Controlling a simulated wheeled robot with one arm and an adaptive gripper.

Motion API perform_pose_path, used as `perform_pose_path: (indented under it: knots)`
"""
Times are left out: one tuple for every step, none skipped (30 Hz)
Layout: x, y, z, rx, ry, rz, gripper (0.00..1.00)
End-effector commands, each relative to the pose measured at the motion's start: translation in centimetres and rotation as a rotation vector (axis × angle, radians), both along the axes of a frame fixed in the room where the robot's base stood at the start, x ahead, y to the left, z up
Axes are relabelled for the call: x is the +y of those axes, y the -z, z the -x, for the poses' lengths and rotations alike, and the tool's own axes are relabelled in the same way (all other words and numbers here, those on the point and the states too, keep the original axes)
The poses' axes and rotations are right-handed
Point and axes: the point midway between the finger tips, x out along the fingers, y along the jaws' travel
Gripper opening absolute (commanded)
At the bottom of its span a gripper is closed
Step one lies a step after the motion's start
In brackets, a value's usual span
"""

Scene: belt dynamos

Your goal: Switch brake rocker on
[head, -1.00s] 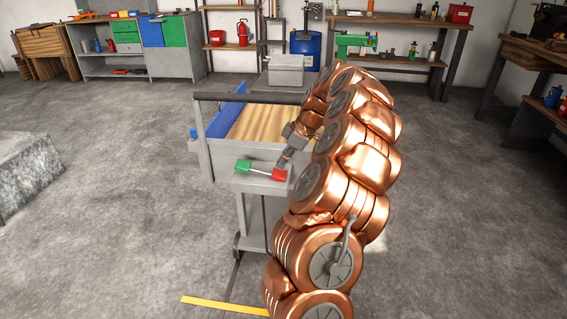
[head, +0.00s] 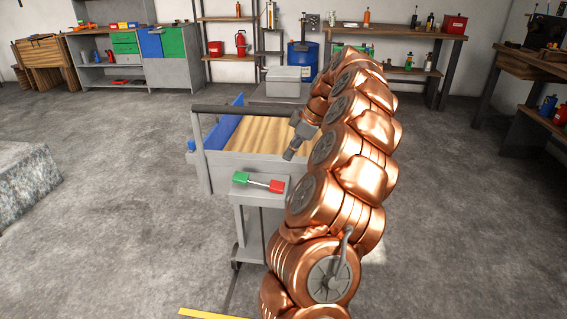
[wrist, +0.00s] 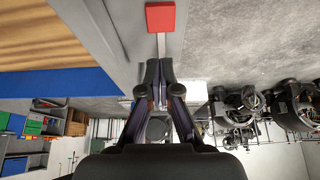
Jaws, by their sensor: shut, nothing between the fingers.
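The brake rocker is a thin light bar with a green block (head: 240,178) at its left end and a red block (head: 276,186) at its right end. It lies across the top of a grey pedestal (head: 258,199) in the head view. In the wrist view the fingertips (wrist: 159,64) point toward the red block (wrist: 160,16) and bar, with a gap before the red block. The green block is outside the wrist view.
A cart with a wooden bed (head: 258,135), blue side panel and dark handrail (head: 245,110) stands just behind the pedestal. My copper arm covers the right of the cart. A yellow floor strip (head: 210,314) lies in front. Open floor surrounds the cart; shelves line the back wall.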

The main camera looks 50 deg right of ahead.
Motion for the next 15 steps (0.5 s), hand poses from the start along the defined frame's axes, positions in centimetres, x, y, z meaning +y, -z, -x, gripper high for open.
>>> perform_pose_path:
  knots:
    - [-0.4, -0.7, 0.3, -0.002, 0.002, 0.003, 0.0]
    - [-0.5, -1.1, 0.5, -0.002, 0.001, 0.002, 0.0]
    - [-0.6, -1.5, 0.8, 0.0, 0.0, 0.0, 0.0]
    - [-0.8, -1.9, 1.0, 0.001, 0.0, 0.001, 0.0]
    - [-0.9, -2.2, 1.2, 0.0, 0.001, 0.002, 0.0]
    - [-1.2, -2.7, 1.4, -0.001, 0.002, 0.003, 0.0]
    - [-1.3, -3.0, 1.6, -0.001, 0.001, 0.003, 0.0]
    - [-1.3, -3.3, 1.8, 0.0, 0.0, 0.001, 0.0]
    - [-1.4, -3.6, 2.0, 0.002, 0.0, -0.001, 0.0]
    - [-1.5, -3.8, 2.1, 0.003, 0.0, -0.001, 0.0]
    - [-1.6, -4.0, 2.2, 0.002, 0.001, 0.001, 0.0]
    - [-1.8, -4.3, 2.4, 0.001, 0.002, 0.002, 0.0]
    - [-1.8, -4.5, 2.5, 0.0, 0.002, 0.002, 0.0]
    - [-1.9, -4.7, 2.6, 0.0, 0.002, 0.002, 0.0]
    - [-1.9, -4.9, 2.7, 0.0, 0.0, 0.001, 0.0]
